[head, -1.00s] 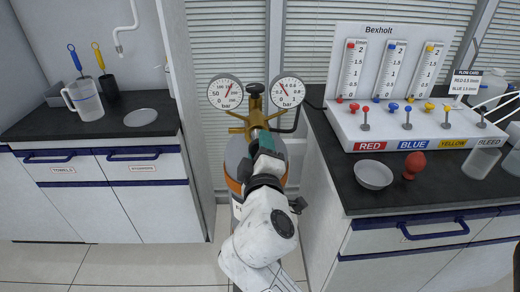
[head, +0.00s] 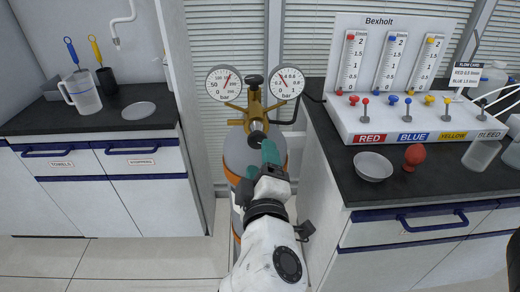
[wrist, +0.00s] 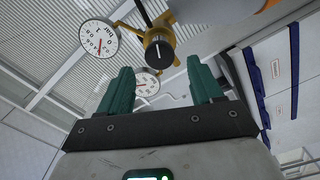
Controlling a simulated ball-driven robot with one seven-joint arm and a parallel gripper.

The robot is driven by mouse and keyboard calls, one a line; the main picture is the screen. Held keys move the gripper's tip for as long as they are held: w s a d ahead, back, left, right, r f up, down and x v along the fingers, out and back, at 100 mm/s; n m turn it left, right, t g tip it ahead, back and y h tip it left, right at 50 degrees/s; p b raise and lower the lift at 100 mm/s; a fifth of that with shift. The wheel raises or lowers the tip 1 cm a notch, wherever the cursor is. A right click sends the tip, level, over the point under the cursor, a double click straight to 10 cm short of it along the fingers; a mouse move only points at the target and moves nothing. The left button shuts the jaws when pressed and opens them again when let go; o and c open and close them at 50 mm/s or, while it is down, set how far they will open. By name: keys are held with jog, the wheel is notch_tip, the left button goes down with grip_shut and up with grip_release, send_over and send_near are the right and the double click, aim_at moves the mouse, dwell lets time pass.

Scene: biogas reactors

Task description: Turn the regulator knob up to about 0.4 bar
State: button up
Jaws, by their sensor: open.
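The brass regulator (head: 253,106) sits on top of a grey and orange gas cylinder (head: 238,152). Its dark knob (head: 257,137) faces me; the wrist view shows the knob (wrist: 159,50) with a pale line on its face. The right gauge (head: 288,83) has a red needle pointing up and left; its exact reading is too small to tell. The left gauge (head: 224,86) has its needle up and right. My gripper (head: 269,147) is open and empty, just in front of the knob, apart from it. In the wrist view the knob lies beyond the gap between my teal fingers (wrist: 160,66).
A dark valve handwheel (head: 253,81) tops the regulator. The right counter holds a flowmeter panel (head: 405,125), a grey bowl (head: 373,167) and a red bulb (head: 414,156). The left counter (head: 45,118) carries a jug (head: 83,92) and a dish. Counters flank the cylinder closely.

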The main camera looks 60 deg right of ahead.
jog(key=v, duration=0.3)
jog(key=shift+s+a, duration=0.2)
jog(key=shift+d, duration=0.1)
dwell(0.4)
jog(key=s+f+m+g+y+p, duration=0.1)
jog(key=s+f+g+y+p, duration=0.35)
jog(key=f, duration=0.45)
jog(key=s+f+m+g+y+p, duration=0.25)
jog(key=f+y, duration=0.35)
jog(key=f, duration=0.3)
jog(key=s+a+f+g+y+p, duration=0.2)
jog(key=s+a+f+g+y, duration=0.1)
jog(key=s+a, duration=0.1)
jog(key=shift+s+a+f, duration=0.25)
jog(key=shift+s+f, duration=0.15)
jog(key=shift+s, duration=0.5)
jog(key=shift+n+y, duration=0.25)
dwell(0.3)
